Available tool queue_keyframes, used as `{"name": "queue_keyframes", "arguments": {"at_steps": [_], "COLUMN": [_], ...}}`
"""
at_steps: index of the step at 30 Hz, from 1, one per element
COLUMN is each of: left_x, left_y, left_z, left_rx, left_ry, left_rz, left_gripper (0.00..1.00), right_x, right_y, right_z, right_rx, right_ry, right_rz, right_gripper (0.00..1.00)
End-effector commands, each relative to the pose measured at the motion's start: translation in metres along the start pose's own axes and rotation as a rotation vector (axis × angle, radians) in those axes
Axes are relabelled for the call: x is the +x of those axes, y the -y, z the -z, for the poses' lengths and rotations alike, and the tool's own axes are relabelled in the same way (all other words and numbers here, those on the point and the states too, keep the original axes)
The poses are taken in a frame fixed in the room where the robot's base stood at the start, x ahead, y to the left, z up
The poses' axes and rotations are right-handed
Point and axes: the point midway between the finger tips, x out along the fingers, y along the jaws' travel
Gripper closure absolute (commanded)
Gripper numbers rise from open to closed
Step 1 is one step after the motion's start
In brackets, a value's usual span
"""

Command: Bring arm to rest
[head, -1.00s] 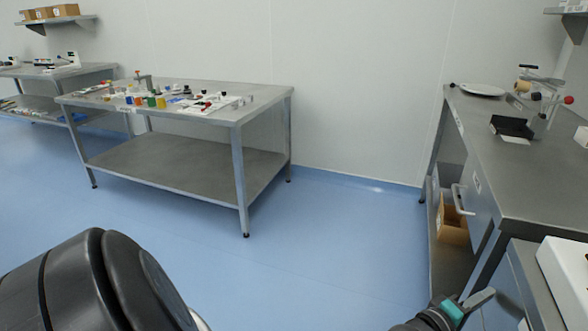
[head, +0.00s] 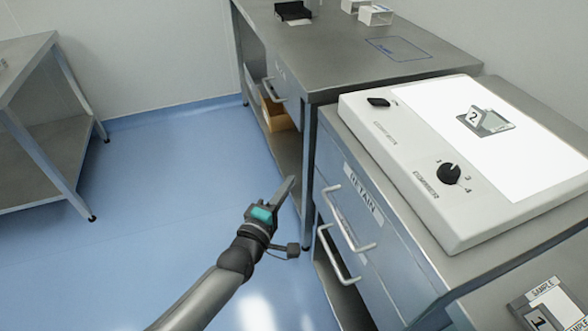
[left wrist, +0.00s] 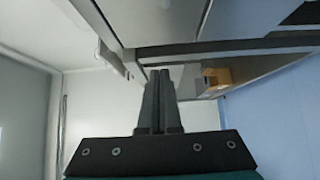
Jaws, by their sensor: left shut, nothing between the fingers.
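My left gripper (head: 288,186) is in the middle of the head view, in front of the drawer cabinet, with its fingers pointing up and slightly right. Its fingers are shut with nothing between them. In the left wrist view the two closed fingers (left wrist: 158,88) lie side by side, with furniture edges beyond them. The left arm reaches in from the bottom of the head view, over open floor. My right gripper is in neither view now.
Drawer cabinet handles (head: 346,240) stand close to the right of my left gripper. A white light box (head: 415,160) is on the cabinet top. A grey workbench (head: 345,45) stands behind, with a cardboard box (head: 277,116) below. Blue floor (head: 150,210) is free to the left.

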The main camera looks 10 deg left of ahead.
Motion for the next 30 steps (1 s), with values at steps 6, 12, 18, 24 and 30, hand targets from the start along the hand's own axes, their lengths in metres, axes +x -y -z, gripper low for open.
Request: {"name": "queue_keyframes", "arguments": {"at_steps": [6,12,18,24,30], "left_x": [-0.021,-0.025,-0.032,-0.082,-0.182], "left_y": [-0.001,0.0,0.028,0.145,0.263], "left_z": [0.0,0.0,0.003,0.015,0.023], "left_rx": [0.001,0.001,0.086,0.464,0.863], "left_ry": [0.0,0.0,-0.001,0.065,0.292], "left_rz": [0.0,0.0,0.071,0.383,0.737], "left_gripper": [1.0,1.0,1.0,1.0,1.0], "right_x": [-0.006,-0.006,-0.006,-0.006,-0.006], "right_y": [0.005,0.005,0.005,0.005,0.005], "right_z": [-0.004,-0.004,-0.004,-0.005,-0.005], "right_rx": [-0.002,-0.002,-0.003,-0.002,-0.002], "right_ry": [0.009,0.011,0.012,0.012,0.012], "right_rz": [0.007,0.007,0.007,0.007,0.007], "right_gripper": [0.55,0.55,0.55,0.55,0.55]}}
